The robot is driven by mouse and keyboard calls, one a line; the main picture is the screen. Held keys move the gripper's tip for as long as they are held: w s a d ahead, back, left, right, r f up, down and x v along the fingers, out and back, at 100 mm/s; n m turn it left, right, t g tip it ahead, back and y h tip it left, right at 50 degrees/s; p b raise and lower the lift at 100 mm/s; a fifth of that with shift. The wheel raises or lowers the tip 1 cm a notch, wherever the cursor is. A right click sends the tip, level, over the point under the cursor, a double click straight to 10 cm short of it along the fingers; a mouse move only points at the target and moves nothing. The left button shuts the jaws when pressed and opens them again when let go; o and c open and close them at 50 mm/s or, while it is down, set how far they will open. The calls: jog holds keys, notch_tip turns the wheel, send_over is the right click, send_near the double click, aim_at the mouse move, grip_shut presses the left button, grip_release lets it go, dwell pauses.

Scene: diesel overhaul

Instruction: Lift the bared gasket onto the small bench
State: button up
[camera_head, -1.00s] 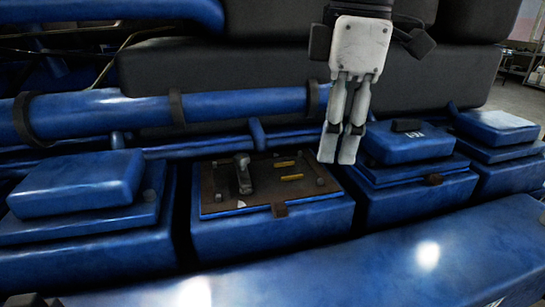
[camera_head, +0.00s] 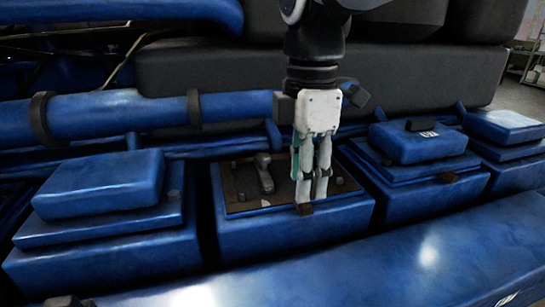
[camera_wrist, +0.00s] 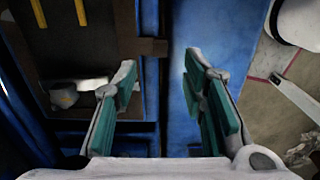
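The bared gasket (camera_head: 237,196) is a thin dark brown sheet on top of the uncovered blue cylinder head in the middle of the engine row. Its small brown tab (camera_head: 304,208) sticks out over the front edge. My gripper (camera_head: 311,196) points down at this front edge, close to the tab, and hides part of the gasket's right side. In the wrist view my gripper (camera_wrist: 163,75) is open, with green pads apart and nothing between them. The tab (camera_wrist: 152,47) shows ahead of the gap, and I cannot tell whether a finger touches it. I cannot make out the small bench with certainty.
A grey lever-like part (camera_head: 264,172) stands up inside the gasket area. Covered heads flank it, with a blue cover at left (camera_head: 98,184) and one at right (camera_head: 416,142). A blue pipe (camera_head: 140,112) runs behind. A long blue ledge (camera_head: 400,250) lies in front.

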aim_at(303, 204)
notch_tip(303, 204, down, 5)
jog(key=shift+d+r+p, duration=0.1)
jog(key=shift+p, duration=0.35)
grip_shut()
